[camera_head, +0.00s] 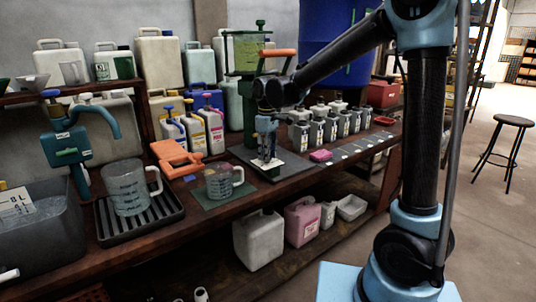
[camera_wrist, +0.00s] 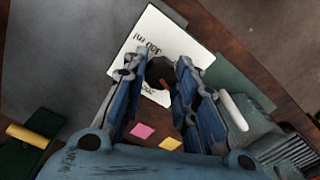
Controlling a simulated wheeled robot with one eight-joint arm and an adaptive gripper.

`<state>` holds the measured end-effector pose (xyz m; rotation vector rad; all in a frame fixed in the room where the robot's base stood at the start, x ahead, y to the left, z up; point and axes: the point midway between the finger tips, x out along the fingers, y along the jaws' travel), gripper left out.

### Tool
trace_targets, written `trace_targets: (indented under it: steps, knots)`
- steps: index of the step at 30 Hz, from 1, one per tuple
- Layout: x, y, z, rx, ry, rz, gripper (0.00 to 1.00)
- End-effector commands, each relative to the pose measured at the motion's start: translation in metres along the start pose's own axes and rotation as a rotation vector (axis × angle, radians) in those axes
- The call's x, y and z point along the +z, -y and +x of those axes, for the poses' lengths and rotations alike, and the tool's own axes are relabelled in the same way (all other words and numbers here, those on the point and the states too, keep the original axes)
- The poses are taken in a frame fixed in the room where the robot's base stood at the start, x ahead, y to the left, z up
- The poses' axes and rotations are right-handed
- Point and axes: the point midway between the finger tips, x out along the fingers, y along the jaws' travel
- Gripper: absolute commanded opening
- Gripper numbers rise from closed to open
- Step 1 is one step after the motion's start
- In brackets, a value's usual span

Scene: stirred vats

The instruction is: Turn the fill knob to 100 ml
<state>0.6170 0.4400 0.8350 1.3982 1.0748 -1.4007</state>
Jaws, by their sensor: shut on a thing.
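The fill knob (camera_wrist: 158,72) is a dark round knob with an orange mark, over a white card (camera_wrist: 172,40) with handwritten ml figures. One figure seems to read 300 ml; the other is partly covered. My gripper (camera_head: 266,150) points down over the card, which also shows in the head view (camera_head: 257,163). In the wrist view the two fingers of my gripper (camera_wrist: 155,76) are on either side of the knob and shut on it. In the head view the fingers hide the knob. I cannot tell which figure the orange mark points to.
A green dispenser tank (camera_head: 245,50) with an orange lever (camera_head: 278,52) stands behind my gripper. A measuring jug (camera_head: 218,184) stands on a green mat to the left. Several grey bottles (camera_head: 330,125) stand to the right.

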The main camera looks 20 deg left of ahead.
Motion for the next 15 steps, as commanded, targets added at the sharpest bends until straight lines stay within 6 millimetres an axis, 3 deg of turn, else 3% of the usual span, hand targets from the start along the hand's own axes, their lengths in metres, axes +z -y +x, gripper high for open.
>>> trace_targets:
  steps: [13, 14, 15]
  knots:
    - [0.0003, -0.0026, -0.0002, 0.005, 0.000, -0.005, 0.03]
    - [0.0003, -0.0026, -0.0002, 0.004, 0.000, -0.005, 0.33]
    - [0.0003, -0.0025, -0.0002, 0.004, 0.000, -0.005, 0.42]
